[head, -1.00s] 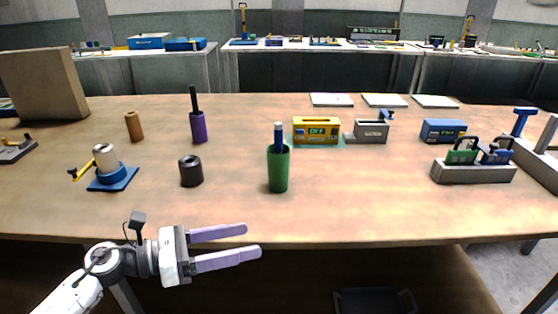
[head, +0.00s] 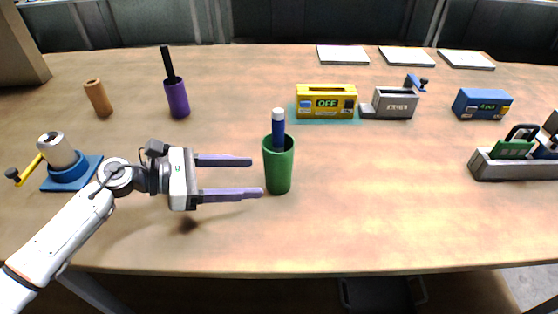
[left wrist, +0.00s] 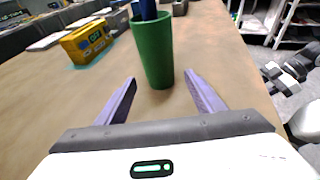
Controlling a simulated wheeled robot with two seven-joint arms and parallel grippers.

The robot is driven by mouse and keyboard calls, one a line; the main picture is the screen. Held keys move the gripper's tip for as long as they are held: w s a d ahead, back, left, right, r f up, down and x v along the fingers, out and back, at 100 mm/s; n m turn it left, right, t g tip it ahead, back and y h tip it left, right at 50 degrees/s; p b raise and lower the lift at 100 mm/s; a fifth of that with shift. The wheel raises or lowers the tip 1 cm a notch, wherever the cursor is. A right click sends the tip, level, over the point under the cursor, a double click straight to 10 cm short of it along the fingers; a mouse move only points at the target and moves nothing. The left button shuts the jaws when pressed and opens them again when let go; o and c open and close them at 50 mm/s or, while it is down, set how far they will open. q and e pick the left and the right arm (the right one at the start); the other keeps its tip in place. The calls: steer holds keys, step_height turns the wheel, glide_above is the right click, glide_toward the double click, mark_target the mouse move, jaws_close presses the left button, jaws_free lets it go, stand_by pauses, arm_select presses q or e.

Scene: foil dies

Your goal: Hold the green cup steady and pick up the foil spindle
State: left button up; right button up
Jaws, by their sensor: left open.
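In the left wrist view the green cup (left wrist: 154,55) is straight ahead, and the blue spindle (left wrist: 146,10) is cut by the top edge. My left gripper (head: 257,177) is open and empty, with its two lilac fingers pointing right at the cup. The fingertips are close to the cup's left side. My right gripper is not in view.
A yellow box marked OFF (head: 326,101) and a grey box (head: 394,103) stand behind the cup. A purple holder with a black rod (head: 177,98), a brown cylinder (head: 98,98) and a blue stand (head: 66,176) are at left.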

mark_target(266, 176)
arm_select(q)
steer(key=b+x, duration=0.2)
steer(key=x, duration=0.5)
steer(key=shift+w+f, duration=0.1)
steer(key=c, duration=0.7)
